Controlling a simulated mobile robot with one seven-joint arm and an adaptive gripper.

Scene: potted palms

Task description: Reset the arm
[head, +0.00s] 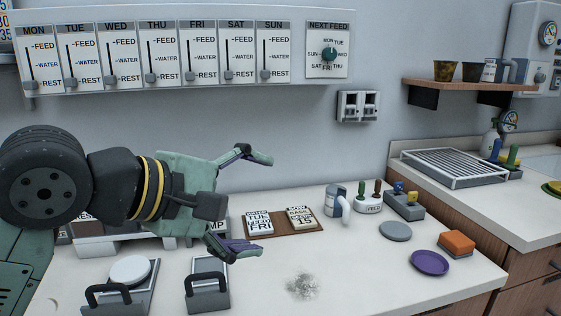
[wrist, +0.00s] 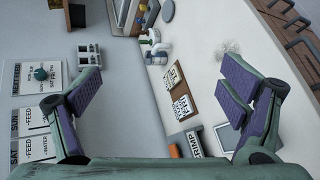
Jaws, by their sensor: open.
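My gripper (head: 240,205) is green with purple finger pads. In the head view it is raised over the left part of the counter, pointing right, with its fingers wide apart and nothing between them. In the wrist view my gripper (wrist: 160,112) also shows open and empty, one finger at each side. The arm reaches in from the left edge and hides part of the counter and the things behind it.
The counter (head: 350,270) holds a brown board (head: 283,237) with two cards, a grey-white can (head: 336,200), a purple dish (head: 429,263), an orange block (head: 457,243) and a grey disc (head: 395,232). A slider panel (head: 170,90) hangs above. A shelf (head: 470,84) juts out right.

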